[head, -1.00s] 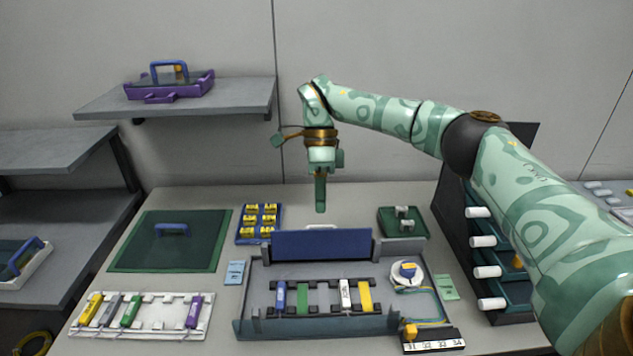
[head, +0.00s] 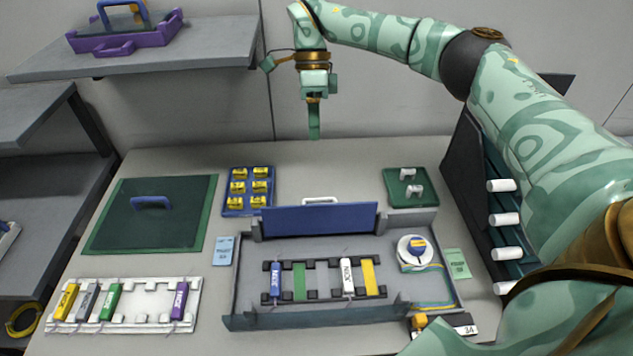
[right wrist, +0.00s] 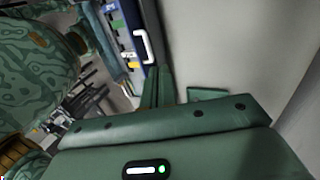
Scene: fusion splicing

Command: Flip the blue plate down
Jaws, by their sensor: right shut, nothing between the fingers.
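The blue plate (head: 318,219) stands upright along the back edge of the grey splice tray (head: 275,318). A white handle (head: 320,200) shows at its top edge. In the right wrist view the white handle (right wrist: 146,47) and the plate's dark blue edge (right wrist: 128,30) show near the top. My right gripper (head: 314,135) is shut and empty, pointing down above and behind the plate, apart from it. Its green fingers (right wrist: 157,88) also show in the right wrist view. My left gripper is not in view.
Blue and white modules (head: 347,278) sit in the tray, with a white spool (head: 412,252) at its right. A yellow-part tray (head: 248,190) and small green tray (head: 405,187) flank the back. A green lidded mat (head: 155,215) and white rack (head: 125,305) lie left. White pegs (head: 502,186) stand right.

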